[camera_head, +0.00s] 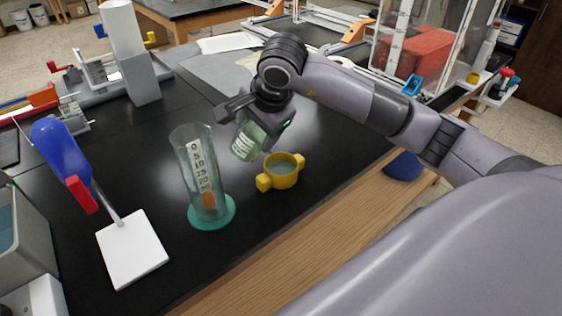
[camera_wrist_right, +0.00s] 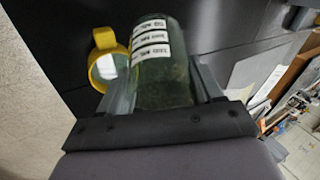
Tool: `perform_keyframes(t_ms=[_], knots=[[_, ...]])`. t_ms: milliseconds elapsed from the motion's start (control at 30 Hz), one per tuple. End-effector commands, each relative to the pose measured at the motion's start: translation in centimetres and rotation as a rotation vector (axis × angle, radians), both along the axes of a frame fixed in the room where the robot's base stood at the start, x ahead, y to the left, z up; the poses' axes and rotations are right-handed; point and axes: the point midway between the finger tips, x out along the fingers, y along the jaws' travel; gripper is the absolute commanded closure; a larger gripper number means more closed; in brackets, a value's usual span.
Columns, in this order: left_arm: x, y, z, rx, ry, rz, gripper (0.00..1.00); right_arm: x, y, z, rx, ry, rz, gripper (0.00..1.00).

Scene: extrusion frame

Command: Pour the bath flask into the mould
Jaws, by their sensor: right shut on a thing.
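My right gripper (camera_head: 258,113) is shut on the bath flask (camera_head: 246,142), a clear greenish vessel with a white printed label. The flask is tilted and held above the black bench, just behind and left of the mould. The mould (camera_head: 281,172) is a yellow cup with two side handles, with greyish-green content showing inside. In the right wrist view the flask (camera_wrist_right: 165,75) sits between the fingers, and the yellow mould (camera_wrist_right: 107,68) is beside it at the left. I cannot tell whether liquid is leaving the flask. My left gripper is not in view.
A tall clear graduated cylinder (camera_head: 203,170) on a green base stands left of the mould. A stand with a white base plate (camera_head: 131,247) and blue clamp is further left. A grey tank (camera_head: 20,245) is at the left edge. The wooden bench edge (camera_head: 300,228) runs close in front.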

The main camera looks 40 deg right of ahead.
Motion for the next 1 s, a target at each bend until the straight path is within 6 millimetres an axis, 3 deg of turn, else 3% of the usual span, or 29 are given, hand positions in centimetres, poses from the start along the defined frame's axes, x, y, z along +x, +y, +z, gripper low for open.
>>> perform_keyframes(t_ms=[367,667,1000], knots=[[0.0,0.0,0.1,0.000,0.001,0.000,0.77,1.2,1.4,1.8,-0.130,0.108,0.001,0.67],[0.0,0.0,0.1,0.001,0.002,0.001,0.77,2.2,2.6,1.6,-0.258,0.218,0.002,0.67],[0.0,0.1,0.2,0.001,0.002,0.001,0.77,3.0,3.5,3.5,-0.365,0.310,0.002,0.67]])
